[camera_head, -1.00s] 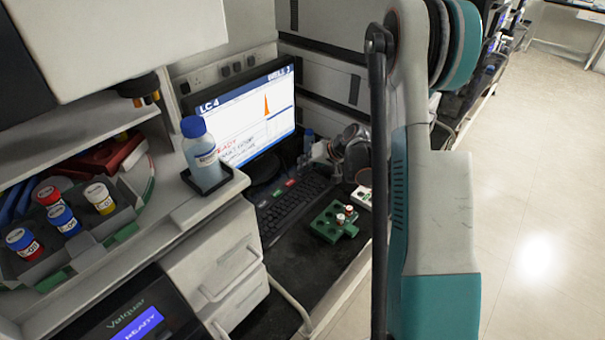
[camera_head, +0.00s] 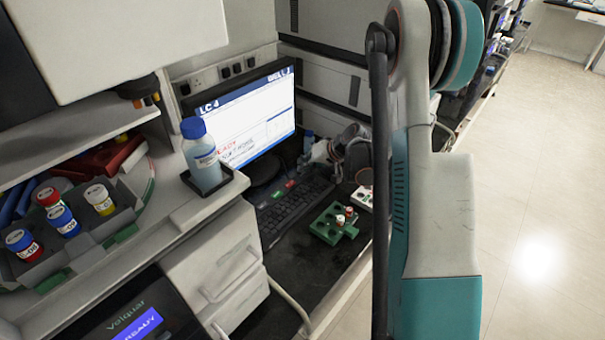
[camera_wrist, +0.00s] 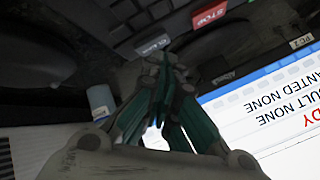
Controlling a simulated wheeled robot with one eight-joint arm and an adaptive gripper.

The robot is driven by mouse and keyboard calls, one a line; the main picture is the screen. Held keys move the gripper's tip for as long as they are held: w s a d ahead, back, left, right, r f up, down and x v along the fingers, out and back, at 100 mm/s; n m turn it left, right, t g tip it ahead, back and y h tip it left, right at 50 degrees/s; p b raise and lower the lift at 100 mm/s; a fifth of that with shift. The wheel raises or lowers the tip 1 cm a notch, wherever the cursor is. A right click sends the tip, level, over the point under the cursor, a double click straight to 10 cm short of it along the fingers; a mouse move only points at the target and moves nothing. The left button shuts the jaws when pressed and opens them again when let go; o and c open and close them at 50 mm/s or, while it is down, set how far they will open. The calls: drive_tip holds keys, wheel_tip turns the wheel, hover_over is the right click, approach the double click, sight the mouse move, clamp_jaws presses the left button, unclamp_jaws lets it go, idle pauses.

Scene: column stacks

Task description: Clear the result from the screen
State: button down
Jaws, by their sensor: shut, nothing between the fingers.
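The screen (camera_head: 250,118) shows "LC 4" on its top bar and an empty white plot, with red text below. In the wrist view the screen (camera_wrist: 285,125) is upside down and reads "RESULT NONE" and "WANTED NONE". The keyboard (camera_head: 290,210) lies in front of it. A red STOP key (camera_wrist: 209,15) and a pale grey key (camera_wrist: 152,45) with blurred lettering show in the wrist view. My gripper (camera_wrist: 165,62) is shut and empty, its tips close to the grey key; I cannot tell whether they touch.
A blue-capped bottle (camera_head: 202,160) stands in a black tray left of the screen. A green rack (camera_head: 332,226) with small vials sits right of the keyboard. A grey rack (camera_head: 100,232) with colour-capped vials is at far left. The dark bench front is clear.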

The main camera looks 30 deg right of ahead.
drive_tip(key=shift+r, duration=0.4)
drive_tip(key=shift+r+p, duration=1.45)
drive_tip(key=shift+r, duration=1.05)
